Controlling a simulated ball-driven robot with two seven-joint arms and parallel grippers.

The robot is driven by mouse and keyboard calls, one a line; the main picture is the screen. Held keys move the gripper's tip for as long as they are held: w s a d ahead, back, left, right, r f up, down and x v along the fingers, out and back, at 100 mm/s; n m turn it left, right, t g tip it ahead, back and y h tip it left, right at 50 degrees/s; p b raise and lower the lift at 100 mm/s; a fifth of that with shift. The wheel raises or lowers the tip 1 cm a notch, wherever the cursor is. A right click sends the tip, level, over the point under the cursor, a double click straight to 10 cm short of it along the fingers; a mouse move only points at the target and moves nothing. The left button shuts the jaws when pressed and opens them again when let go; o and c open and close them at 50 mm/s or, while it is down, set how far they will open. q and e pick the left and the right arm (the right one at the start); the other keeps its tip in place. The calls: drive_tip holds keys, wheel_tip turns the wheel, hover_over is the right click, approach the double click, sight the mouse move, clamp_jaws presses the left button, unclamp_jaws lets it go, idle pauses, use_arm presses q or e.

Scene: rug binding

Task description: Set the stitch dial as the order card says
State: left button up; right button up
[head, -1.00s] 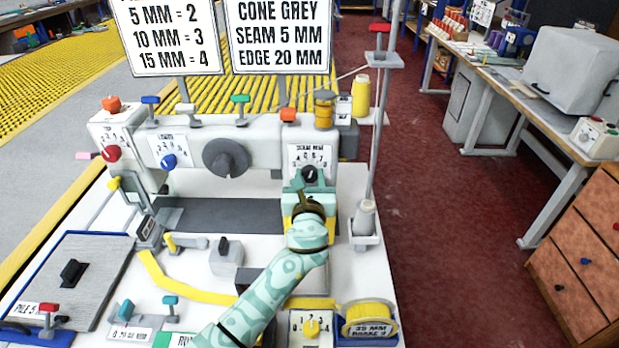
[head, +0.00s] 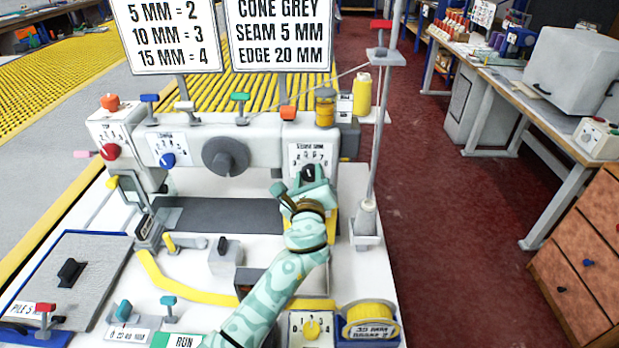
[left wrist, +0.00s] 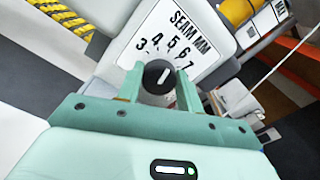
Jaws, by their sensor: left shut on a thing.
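My left gripper (head: 306,178) is shut on the black knob of the dial marked SEAM MM (head: 308,155), on the right end of the machine head. In the left wrist view the knob (left wrist: 158,77) sits between the two fingers (left wrist: 160,88). Its white line points up and slightly right, around 5 or 6; I cannot tell exactly which. The order card (head: 281,36) reads CONE GREY, SEAM 5 MM, EDGE 20 MM, with its top cut off. A chart (head: 168,38) beside it reads 5 MM = 2, 10 MM = 3, 15 MM = 4. My right gripper is not in view.
A blue knob (head: 168,160) and a red knob (head: 110,152) are on the machine's left part, with a dark handwheel (head: 225,157) between them and my gripper. A thin pole (head: 379,130) stands close to the right.

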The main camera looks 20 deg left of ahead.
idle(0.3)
use_arm(q)
drive_tip(key=o, duration=1)
